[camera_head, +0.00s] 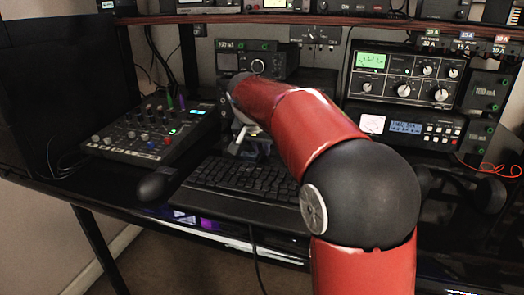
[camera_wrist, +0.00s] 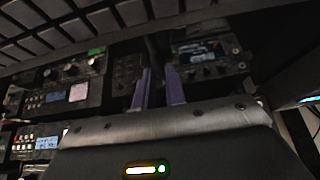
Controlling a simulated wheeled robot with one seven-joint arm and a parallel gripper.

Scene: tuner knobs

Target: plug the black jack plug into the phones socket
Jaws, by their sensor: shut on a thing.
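My gripper (camera_wrist: 158,76) shows in the wrist view with its two purple-grey fingers a small gap apart, shut on a narrow dark thing (camera_wrist: 152,46). I take this to be the black jack plug; its tip is not clear. In the head view my gripper (camera_head: 240,138) is mostly hidden behind my red arm, above the back of the keyboard and in front of a black radio (camera_head: 232,61). The phones socket cannot be made out in either view. I cannot tell whether the plug touches any panel.
A black keyboard (camera_head: 235,188) lies below my gripper, with a mouse (camera_head: 157,183) and a mixer (camera_head: 150,130) to its left. A meter unit (camera_head: 405,78) and a display unit (camera_head: 407,129) are stacked at right. A shelf (camera_head: 190,18) runs overhead.

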